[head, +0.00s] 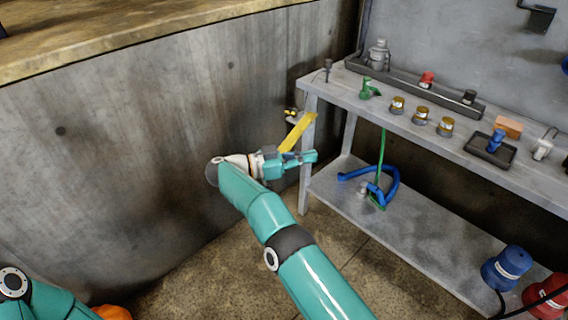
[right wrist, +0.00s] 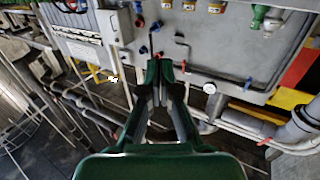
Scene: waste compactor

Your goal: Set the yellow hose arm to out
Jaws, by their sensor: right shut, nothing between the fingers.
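The yellow hose arm (head: 298,131) is a flat yellow bar at the left end of the grey bench, beside the concrete wall. It slants up to the right in the head view. My right gripper (head: 312,157) is shut and empty, just below the bar's lower end and in front of it. The head view does not show clearly whether they touch. In the right wrist view the shut fingers (right wrist: 160,72) point at distant panels and pipes. My left arm shows only at the bottom left corner; its gripper is out of view.
The grey bench (head: 526,176) stands right of my right gripper, its leg close by. Its top holds a green fitting (head: 369,89), brass caps and a black tray. A blue hose (head: 391,181) lies on its lower shelf. The concrete wall (head: 150,130) bounds the left.

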